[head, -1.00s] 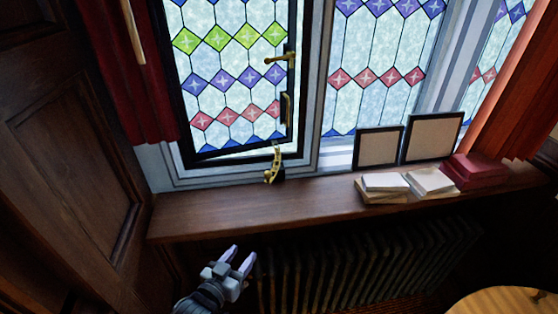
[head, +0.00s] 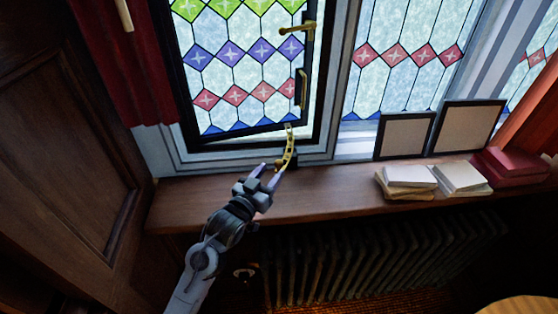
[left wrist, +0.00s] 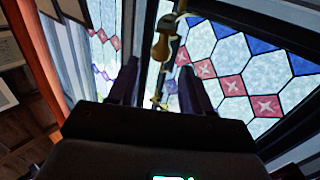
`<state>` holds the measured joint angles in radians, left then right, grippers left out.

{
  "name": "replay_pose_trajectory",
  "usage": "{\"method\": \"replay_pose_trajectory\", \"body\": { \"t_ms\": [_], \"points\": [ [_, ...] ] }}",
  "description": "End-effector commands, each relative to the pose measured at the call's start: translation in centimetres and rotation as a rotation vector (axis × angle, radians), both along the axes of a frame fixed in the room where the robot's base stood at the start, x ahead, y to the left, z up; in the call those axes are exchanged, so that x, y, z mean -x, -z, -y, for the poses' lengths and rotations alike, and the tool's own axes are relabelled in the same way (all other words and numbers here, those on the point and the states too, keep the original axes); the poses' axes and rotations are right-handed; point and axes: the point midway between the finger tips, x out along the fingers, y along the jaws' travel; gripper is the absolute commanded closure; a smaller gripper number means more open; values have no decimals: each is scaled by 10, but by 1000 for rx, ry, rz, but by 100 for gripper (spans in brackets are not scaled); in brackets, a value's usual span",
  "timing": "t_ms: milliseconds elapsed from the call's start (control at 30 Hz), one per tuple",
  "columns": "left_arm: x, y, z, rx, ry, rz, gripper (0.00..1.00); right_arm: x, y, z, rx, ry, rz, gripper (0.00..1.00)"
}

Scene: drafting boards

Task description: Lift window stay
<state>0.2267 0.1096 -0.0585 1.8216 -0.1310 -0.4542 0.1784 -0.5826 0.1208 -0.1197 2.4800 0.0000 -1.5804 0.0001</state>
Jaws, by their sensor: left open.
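The brass window stay (head: 290,147) stands up from its dark mount at the sill, by the lower right corner of the partly open casement (head: 250,127). My left gripper (head: 267,172) is open and empty over the front of the sill, just left of and below the stay in the head view. In the left wrist view, a brass piece that looks like the stay (left wrist: 163,45) shows above and between the two dark fingers (left wrist: 160,90). I see no contact with it. My right gripper is not in view.
The wooden sill (head: 330,198) is clear near the stay. To the right are stacked pale books (head: 408,178), red books (head: 512,165) and two framed panels (head: 404,135). A radiator (head: 380,260) stands below. A red curtain (head: 115,70) and wood panelling (head: 75,150) are at the left.

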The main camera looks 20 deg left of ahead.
Motion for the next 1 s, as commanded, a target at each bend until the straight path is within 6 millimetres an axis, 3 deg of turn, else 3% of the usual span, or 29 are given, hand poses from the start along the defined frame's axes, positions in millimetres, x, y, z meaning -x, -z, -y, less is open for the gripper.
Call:
{"method": "replay_pose_trajectory", "body": {
  "t_ms": [200,400,833,867,1000],
  "points": [
    [-33,-2,5,0,0,-1,51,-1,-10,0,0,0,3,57],
    [-51,-1,8,0,0,-1,51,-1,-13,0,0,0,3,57],
    [-58,0,9,0,0,0,51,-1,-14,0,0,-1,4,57],
    [-58,0,9,0,0,0,52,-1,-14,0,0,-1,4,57],
    [-58,0,9,0,0,0,74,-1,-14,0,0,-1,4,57]
  ]
}}
